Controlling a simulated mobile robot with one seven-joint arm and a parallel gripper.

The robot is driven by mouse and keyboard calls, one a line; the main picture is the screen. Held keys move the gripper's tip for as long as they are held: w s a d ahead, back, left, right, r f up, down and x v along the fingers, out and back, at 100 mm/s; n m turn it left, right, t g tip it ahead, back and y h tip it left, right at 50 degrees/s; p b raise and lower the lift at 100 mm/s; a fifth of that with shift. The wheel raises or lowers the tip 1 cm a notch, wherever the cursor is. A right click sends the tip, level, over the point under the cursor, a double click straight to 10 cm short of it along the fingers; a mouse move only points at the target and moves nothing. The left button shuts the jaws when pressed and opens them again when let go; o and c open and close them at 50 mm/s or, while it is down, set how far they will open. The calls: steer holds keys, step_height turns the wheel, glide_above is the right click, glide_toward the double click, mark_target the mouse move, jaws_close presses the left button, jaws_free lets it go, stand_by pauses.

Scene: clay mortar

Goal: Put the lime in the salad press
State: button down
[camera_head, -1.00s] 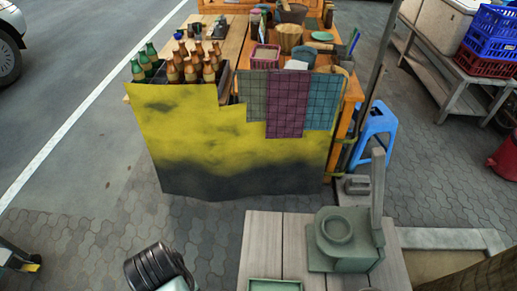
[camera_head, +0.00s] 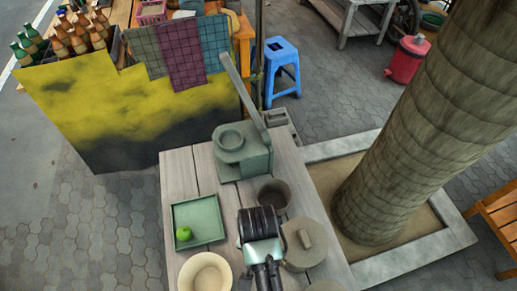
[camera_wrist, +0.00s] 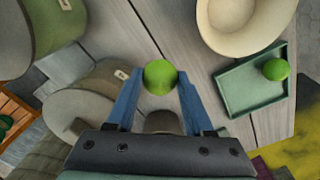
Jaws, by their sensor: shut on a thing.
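My gripper (camera_wrist: 160,88) has its blue fingers on either side of a bright green lime (camera_wrist: 160,77) and is shut on it. In the head view my arm hides the fingers and this lime. The salad press (camera_head: 243,152), grey-green with a round cup and a long raised lever, stands at the far end of the wooden table, beyond my arm. A second lime (camera_head: 184,233) lies in the square green tray (camera_head: 208,204); it also shows in the wrist view (camera_wrist: 276,69).
A dark open pot (camera_head: 273,196) stands between my arm and the press. A lidded pot (camera_head: 304,243) is close on the right of my arm. A cream bowl (camera_head: 205,275) stands near the front left. Bare planks lie left of the press.

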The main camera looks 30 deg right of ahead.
step_height(320, 180, down, 4)
steer(key=shift+w+r, duration=0.1)
steer(key=shift+r, duration=0.05)
steer(key=shift+f, duration=2)
steer(key=shift+f, duration=0.1)
steer(key=shift+c, duration=1.4)
jaws_free()
step_height(320, 180, up, 12)
steer(key=shift+r, duration=0.15)
